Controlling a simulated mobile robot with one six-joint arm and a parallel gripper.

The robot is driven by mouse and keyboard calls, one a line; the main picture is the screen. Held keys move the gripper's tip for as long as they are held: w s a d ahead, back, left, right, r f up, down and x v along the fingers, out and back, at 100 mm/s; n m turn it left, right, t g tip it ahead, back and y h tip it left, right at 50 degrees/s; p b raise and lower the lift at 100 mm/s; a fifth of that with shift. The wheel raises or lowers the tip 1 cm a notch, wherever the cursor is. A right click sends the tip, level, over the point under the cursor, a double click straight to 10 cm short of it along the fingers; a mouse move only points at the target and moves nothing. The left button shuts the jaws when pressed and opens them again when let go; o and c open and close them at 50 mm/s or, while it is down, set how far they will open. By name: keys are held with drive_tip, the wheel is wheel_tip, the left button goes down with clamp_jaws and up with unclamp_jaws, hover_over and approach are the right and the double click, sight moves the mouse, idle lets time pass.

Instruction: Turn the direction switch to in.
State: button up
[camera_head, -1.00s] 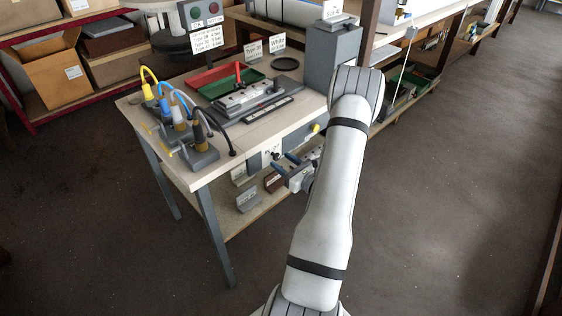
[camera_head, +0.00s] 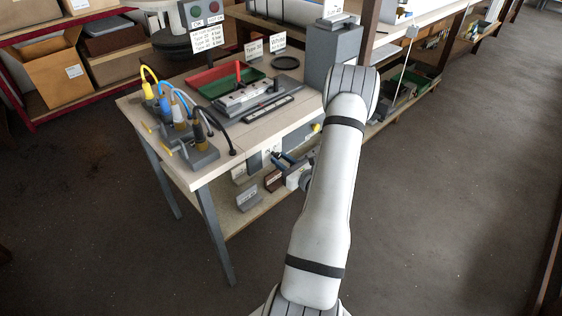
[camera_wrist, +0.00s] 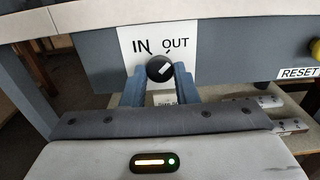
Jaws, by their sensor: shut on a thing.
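The direction switch is a round black knob (camera_wrist: 159,68) with a white mark, on a white label plate reading IN at left and OUT at right. The mark is tilted, its upper end toward the right, the OUT side. In the wrist view my gripper (camera_wrist: 159,77) has its two blue fingers on either side of the knob, shut on it. In the head view my gripper (camera_head: 284,160) is at the front of the workbench, below its top edge; the knob cannot be made out there and my arm hides part of the gripper.
A yellow knob (camera_wrist: 316,49) is right of the switch, above a RESET label (camera_wrist: 298,73). The wooden bench top (camera_head: 258,142) overhangs the panel. A lower shelf (camera_head: 235,216) with small blocks lies beneath. Floor to the right is open.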

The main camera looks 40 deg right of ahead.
drive_tip(key=shift+f+n+b, duration=0.1)
drive_tip(key=shift+n+b, duration=0.2)
drive_tip(key=shift+b, duration=0.05)
drive_tip(key=n+b, duration=1.7)
drive_tip(key=b, duration=1)
drive_tip(key=shift+n, duration=0.3)
drive_tip(key=o, duration=1)
drive_tip(key=shift+d, duration=0.1)
drive_tip(key=shift+r, duration=0.2)
